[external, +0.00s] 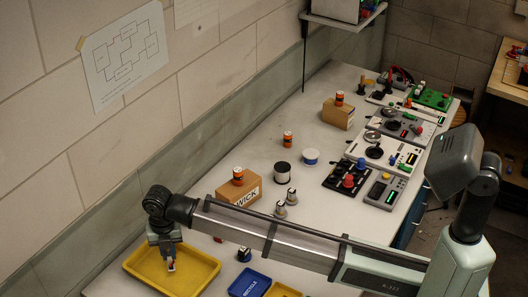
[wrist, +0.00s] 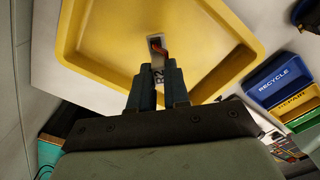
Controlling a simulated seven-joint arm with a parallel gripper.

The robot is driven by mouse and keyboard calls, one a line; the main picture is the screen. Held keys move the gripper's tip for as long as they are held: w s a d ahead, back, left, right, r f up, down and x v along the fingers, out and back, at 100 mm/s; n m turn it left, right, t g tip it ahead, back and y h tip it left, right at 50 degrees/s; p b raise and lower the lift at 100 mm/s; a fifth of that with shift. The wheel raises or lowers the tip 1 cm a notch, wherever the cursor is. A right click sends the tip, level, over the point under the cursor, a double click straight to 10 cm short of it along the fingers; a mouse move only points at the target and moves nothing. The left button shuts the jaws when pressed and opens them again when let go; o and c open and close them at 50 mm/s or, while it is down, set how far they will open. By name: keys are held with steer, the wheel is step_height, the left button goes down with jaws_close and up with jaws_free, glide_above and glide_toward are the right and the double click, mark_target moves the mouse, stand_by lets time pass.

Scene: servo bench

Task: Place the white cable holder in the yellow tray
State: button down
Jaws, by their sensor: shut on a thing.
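The yellow tray (external: 190,281) lies at the near left end of the bench; it fills much of the wrist view (wrist: 95,45).
A blue RECYCLE bin (external: 249,284) and a smaller yellow bin (external: 284,291) stand right of the tray. A dark, white-topped part (external: 244,254) lies behind them. A cardboard box (external: 240,193), spools and several devices occupy the bench farther back. The wall runs along the left.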

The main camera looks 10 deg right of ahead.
mark_target(175, 255)
steer(key=shift+f, duration=1.95)
steer(key=shift+f, duration=0.1)
steer(key=c, duration=1.1)
jaws_free()
step_height(175, 255, up, 12)
steer(key=shift+r, duration=0.15)
